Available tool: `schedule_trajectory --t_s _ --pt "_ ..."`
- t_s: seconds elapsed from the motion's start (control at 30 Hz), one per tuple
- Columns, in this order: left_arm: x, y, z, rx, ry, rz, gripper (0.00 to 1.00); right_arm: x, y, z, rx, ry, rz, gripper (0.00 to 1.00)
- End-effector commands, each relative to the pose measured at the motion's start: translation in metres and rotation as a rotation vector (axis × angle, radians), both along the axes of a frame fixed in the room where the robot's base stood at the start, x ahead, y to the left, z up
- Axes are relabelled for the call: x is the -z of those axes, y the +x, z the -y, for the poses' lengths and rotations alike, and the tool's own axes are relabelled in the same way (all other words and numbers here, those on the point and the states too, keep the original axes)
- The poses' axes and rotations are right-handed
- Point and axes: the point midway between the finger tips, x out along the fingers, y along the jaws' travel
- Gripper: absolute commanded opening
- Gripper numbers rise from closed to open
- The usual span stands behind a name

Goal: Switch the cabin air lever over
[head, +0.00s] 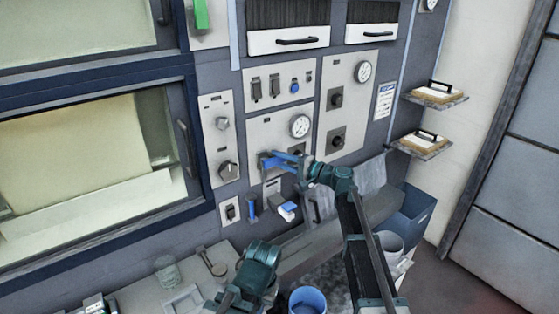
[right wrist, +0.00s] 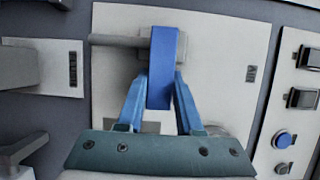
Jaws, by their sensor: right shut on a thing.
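The blue lever (right wrist: 163,65) stands out from a grey pivot on a pale panel (right wrist: 110,75). In the head view this panel (head: 262,138) carries a round gauge, and the lever (head: 267,163) shows partly behind the fingers. My right gripper (head: 276,159) reaches it from the right. In the right wrist view the right gripper (right wrist: 160,92) has a blue finger on each side of the lever and is shut on it.
A panel with switches and a blue button (head: 294,88) is above. Below are a blue handle (head: 251,205) and a blue-and-white part (head: 287,211). A blue cup (head: 308,301) stands at the bottom.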

Motion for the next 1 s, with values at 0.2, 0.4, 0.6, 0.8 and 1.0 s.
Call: schedule_trajectory --t_s 0.2,0.4,0.6,0.8,1.0 --pt "0.0001 0.0 0.0 0.0 0.0 0.0 0.0 0.0003 -0.0002 0.0003 0.0 -0.001 -0.001 0.0" --pt "0.0001 0.0 0.0 0.0 0.0 0.0 0.0 0.0003 -0.0002 0.0003 0.0 -0.001 0.0 0.0" --pt "0.0001 0.0 0.0 0.0 0.0 0.0 0.0 0.0004 -0.0002 0.0003 0.0 -0.001 0.0 0.0" --pt "0.0001 0.0 0.0 0.0 0.0 0.0 0.0 0.0005 -0.0003 0.0004 0.0 -0.002 0.0 0.0" --pt "0.0002 0.0 0.0 0.0 0.0 0.0 0.0 0.0005 -0.0003 0.0004 0.0 -0.002 0.0 0.0"
